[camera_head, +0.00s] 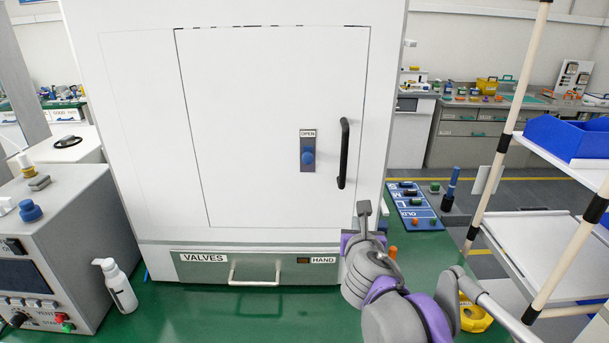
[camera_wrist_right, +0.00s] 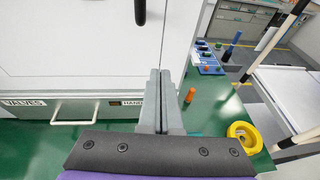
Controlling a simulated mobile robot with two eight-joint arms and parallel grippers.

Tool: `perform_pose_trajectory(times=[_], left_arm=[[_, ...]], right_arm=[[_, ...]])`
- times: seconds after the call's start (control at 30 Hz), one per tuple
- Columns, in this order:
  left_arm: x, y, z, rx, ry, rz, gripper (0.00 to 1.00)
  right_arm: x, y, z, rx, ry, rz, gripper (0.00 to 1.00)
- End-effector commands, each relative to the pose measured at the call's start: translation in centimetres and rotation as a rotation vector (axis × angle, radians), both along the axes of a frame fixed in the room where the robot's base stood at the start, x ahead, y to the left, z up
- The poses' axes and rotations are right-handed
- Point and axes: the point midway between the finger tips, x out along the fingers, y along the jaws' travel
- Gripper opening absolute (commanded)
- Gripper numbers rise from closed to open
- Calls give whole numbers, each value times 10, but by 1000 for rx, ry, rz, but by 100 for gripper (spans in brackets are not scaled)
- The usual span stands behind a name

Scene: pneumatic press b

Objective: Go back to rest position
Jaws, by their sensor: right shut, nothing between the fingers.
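My right gripper (camera_head: 363,208) is in front of the lower right corner of the white press cabinet (camera_head: 150,130). In the right wrist view its two grey fingers (camera_wrist_right: 160,85) are together with nothing between them. The cabinet door (camera_head: 250,110) looks closed. The black door handle (camera_head: 343,153) is above and a little left of the gripper, apart from it. A blue knob (camera_head: 308,157) sits under an OPEN label. Below the door is a VALVES drawer (camera_head: 222,270) with a light handle. My left gripper does not show.
A grey control box (camera_head: 60,240) and a white bottle (camera_head: 117,285) stand at the left on the green table (camera_head: 240,325). A blue board with pegs (camera_head: 411,205) and a yellow ring (camera_head: 472,316) are at the right. A shelf rack with a blue bin (camera_head: 565,137) stands further right.

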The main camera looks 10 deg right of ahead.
Motion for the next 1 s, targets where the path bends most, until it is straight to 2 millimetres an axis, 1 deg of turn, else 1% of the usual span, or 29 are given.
perform_pose_trajectory(times=[0.07,0.13,0.17,0.27,0.3,0.37,0.4,0.47,0.5,0.57,0.6,0.7,0.8,0.83,0.9,1.0], left_arm=[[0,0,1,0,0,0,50],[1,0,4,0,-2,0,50],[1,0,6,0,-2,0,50],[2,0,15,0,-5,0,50],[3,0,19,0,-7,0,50],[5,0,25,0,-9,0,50],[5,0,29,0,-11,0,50],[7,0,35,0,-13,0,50],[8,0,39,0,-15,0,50],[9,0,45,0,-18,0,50],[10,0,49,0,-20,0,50],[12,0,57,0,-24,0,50],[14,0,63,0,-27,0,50],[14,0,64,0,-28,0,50],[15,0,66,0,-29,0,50],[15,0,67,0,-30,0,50]], right_arm=[[-4,-1,-2,38,-5,-18,0],[-13,-3,-7,135,-19,-66,0],[-19,-5,-10,201,-28,-98,0],[-48,-9,-29,505,-74,-260,0],[-62,-10,-39,653,-95,-345,0],[-86,-9,-57,885,-129,-485,0],[-101,-7,-69,1034,-152,-583,0],[-125,-2,-88,1251,-186,-738,0],[-141,3,-101,1389,-209,-847,0],[-165,12,-119,1586,-241,-1019,0],[-180,19,-131,1702,-262,-1133,0],[-213,39,-155,1940,-307,-1411,0],[-237,56,-172,2092,-342,-1640,0],[-242,60,-175,2123,-350,-1694,0],[-252,68,-181,2173,-364,-1793,0],[-258,73,-186,2203,-374,-1866,0]])
